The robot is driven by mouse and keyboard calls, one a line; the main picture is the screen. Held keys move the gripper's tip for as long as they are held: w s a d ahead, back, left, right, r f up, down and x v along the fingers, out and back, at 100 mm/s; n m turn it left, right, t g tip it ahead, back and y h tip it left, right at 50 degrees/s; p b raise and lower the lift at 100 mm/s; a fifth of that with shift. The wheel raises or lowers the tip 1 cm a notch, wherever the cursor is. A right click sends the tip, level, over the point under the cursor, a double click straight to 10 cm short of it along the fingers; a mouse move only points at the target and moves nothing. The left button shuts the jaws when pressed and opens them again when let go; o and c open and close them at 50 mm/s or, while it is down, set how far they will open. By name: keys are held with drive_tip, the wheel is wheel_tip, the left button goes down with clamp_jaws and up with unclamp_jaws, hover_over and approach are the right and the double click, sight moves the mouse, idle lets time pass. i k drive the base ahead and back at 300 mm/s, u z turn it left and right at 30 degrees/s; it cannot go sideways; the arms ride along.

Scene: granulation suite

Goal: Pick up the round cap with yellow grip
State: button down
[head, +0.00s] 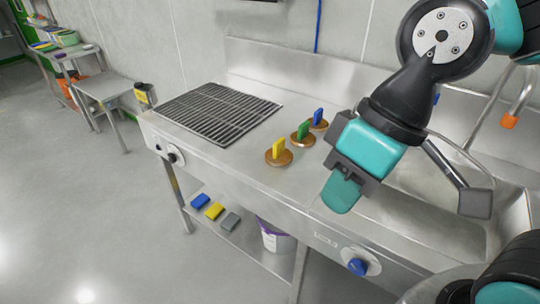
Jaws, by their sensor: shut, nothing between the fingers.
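The round cap with yellow grip (278,154) is a brown disc with an upright yellow tab. It stands on the steel counter, nearest to me in a row of three caps. My gripper (342,194) is to the right of it and closer to the camera, pointing down, apart from the cap. Its teal fingers appear together with nothing between them. The yellow-grip cap is fully visible, with nothing covering it.
Caps with a green grip (303,133) and a blue grip (318,118) stand close behind the yellow one. A black grate (219,112) lies to the left. A sink (440,220) is at right. Sponges (214,211) and a white bucket (275,238) are on the lower shelf.

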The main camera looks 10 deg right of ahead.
sight(278, 156)
drive_tip(key=k, duration=0.65)
drive_tip(key=u, duration=0.7)
drive_tip(key=i, duration=1.4)
drive_tip(key=z, duration=0.6)
